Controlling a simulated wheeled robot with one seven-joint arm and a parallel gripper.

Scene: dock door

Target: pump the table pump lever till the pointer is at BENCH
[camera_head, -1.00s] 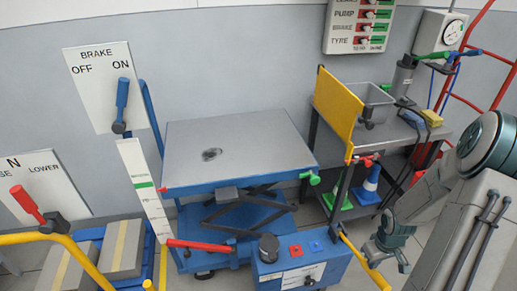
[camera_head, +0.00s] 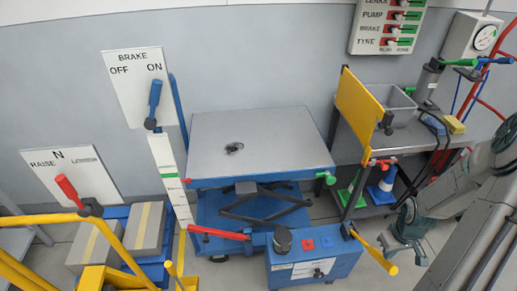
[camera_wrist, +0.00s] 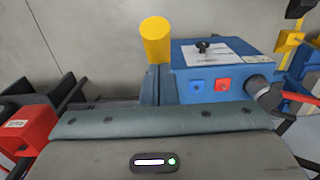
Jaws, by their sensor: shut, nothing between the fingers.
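The blue pump unit (camera_head: 312,266) stands at the front of the blue lift table (camera_head: 262,138). A lever with a yellow grip (camera_head: 376,254) slopes down to the right from its right end; its end shows large in the wrist view (camera_wrist: 157,42). A red lever (camera_head: 220,233) lies to the left of the unit.
A yellow flap (camera_head: 359,110) and a grey bench (camera_head: 440,138) stand behind right, with cones below. A yellow-railed cart (camera_head: 40,218) carrying boxes is at left. The brake board (camera_head: 140,88) is on the wall. Open floor is narrow around the unit.

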